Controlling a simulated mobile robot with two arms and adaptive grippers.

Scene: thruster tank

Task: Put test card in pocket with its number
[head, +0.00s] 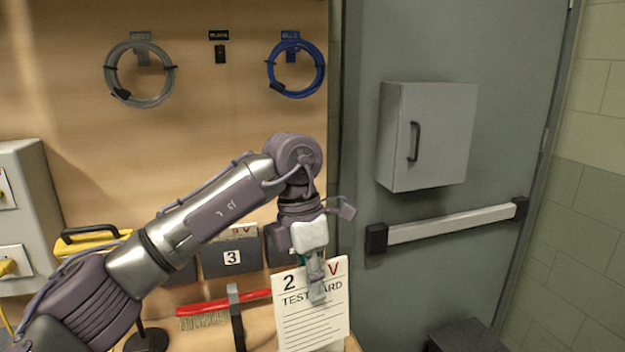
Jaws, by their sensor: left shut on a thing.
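My left gripper (316,291) is shut on the top of a white test card (314,325). The card is held upright, facing me, with a "2", a red mark and "TEST CARD" above printed lines. Dark grey pockets sit low on the wooden board behind it. One pocket (225,268) is labelled 3, and a pale card edge with red print (243,231) shows at its top. Pockets to either side are partly hidden by my left arm, gripper and the card, and their numbers cannot be read. My right gripper is not in view.
A red-handled brush (250,298) and a dark upright holder lie below the pockets. A yellow case (92,240) is at left. Grey and blue (296,69) cable coils hang above. A grey door with a push bar (450,224) and a box (428,135) is at right.

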